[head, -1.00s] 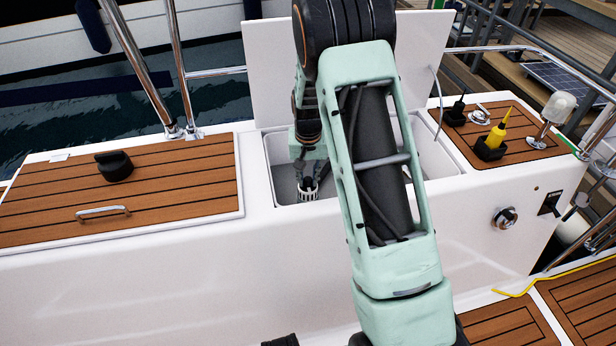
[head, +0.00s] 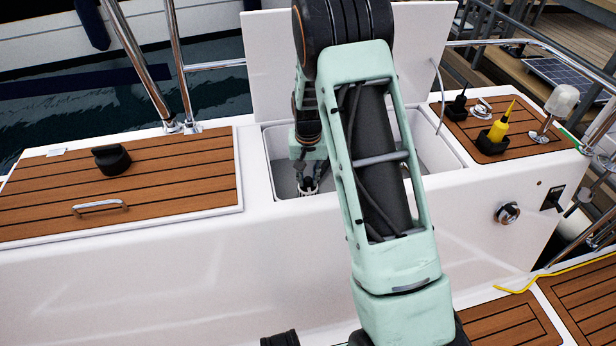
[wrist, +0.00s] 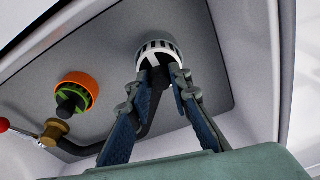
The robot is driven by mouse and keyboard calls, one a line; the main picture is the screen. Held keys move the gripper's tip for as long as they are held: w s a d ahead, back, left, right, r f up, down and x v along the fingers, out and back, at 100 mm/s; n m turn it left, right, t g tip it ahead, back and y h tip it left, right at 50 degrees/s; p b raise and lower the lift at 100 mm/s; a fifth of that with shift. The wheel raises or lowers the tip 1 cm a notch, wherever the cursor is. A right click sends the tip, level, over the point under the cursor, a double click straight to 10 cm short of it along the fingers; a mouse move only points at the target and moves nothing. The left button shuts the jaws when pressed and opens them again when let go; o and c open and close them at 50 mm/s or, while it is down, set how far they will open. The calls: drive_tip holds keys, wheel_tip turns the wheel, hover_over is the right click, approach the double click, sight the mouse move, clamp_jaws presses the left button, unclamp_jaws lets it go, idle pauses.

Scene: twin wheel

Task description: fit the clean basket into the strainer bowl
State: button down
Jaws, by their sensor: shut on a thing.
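My gripper (head: 307,178) reaches down into the open locker in the head view. Its fingers (wrist: 162,80) are shut on the white slotted basket (wrist: 160,46), which shows beyond the fingertips in the wrist view. The basket (head: 308,190) is small and partly hidden by the fingers and the locker's front rim in the head view. A dark shape and a black hose lie behind the fingers just below the basket. I cannot make out the strainer bowl clearly, nor tell whether the basket is inside it.
An orange-rimmed round part with green inside (wrist: 75,92) lies on the locker floor. A brass fitting with a red handle (wrist: 48,132) and a black hose are near it. The locker's walls (head: 435,150) stand close around my gripper. A black knob-like object (head: 111,158) rests on the left hatch.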

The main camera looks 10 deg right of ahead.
sight(308, 190)
drive_tip(key=shift+f+b, duration=0.7)
drive_tip(key=shift+f, duration=0.5)
drive_tip(key=c, duration=1.7)
unclamp_jaws()
drive_tip(key=r, duration=0.4)
drive_tip(key=s+r, duration=0.1)
drive_tip(key=r, duration=0.7)
drive_tip(key=shift+s+a, duration=0.15)
drive_tip(key=shift+s, duration=0.05)
